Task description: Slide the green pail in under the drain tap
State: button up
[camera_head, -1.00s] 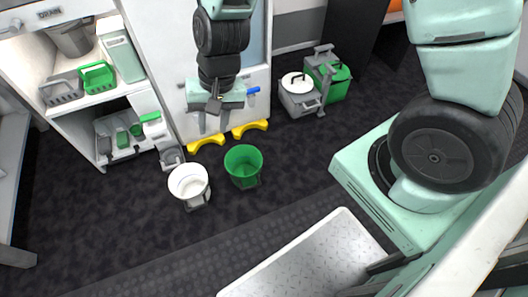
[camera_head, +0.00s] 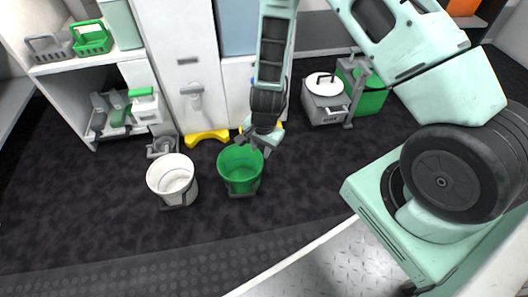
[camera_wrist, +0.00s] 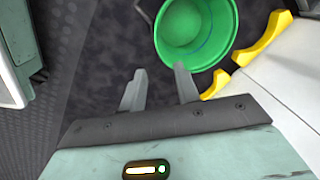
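The green pail (camera_head: 238,174) stands upright on the dark floor, right of a white pail (camera_head: 171,184). My gripper (camera_head: 255,147) is above its far right rim, pointing down. In the wrist view the green pail (camera_wrist: 193,30) lies just beyond the fingers. My gripper (camera_wrist: 160,82) is open there with nothing between its fingers; the right fingertip overlaps the near rim, and I cannot tell whether it touches. A grey tap-like fitting (camera_head: 194,96) is on the white cabinet front behind the pails; I cannot tell for certain that it is the drain tap.
Yellow feet (camera_head: 206,136) stick out at the cabinet base. Grey (camera_head: 48,46) and green (camera_head: 93,38) caddies sit on a shelf at left. A grey box with a white lid (camera_head: 325,98) and a green bin (camera_head: 371,98) stand at right. The floor before the pails is clear.

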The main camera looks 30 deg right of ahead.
aim_at(258, 181)
jog(key=shift+f, duration=0.2)
jog(key=f+b, duration=0.3)
jog(key=f, duration=0.2)
jog(key=w+f+b, duration=0.1)
jog(key=f+b, duration=0.2)
jog(key=f, duration=0.3)
jog(key=f+b, duration=0.3)
jog(key=f, duration=0.3)
jog(key=shift+w+a+f+b, duration=0.1)
jog(key=shift+w+a+b, duration=0.1)
jog(key=shift+a+b, duration=0.15)
grip_shut()
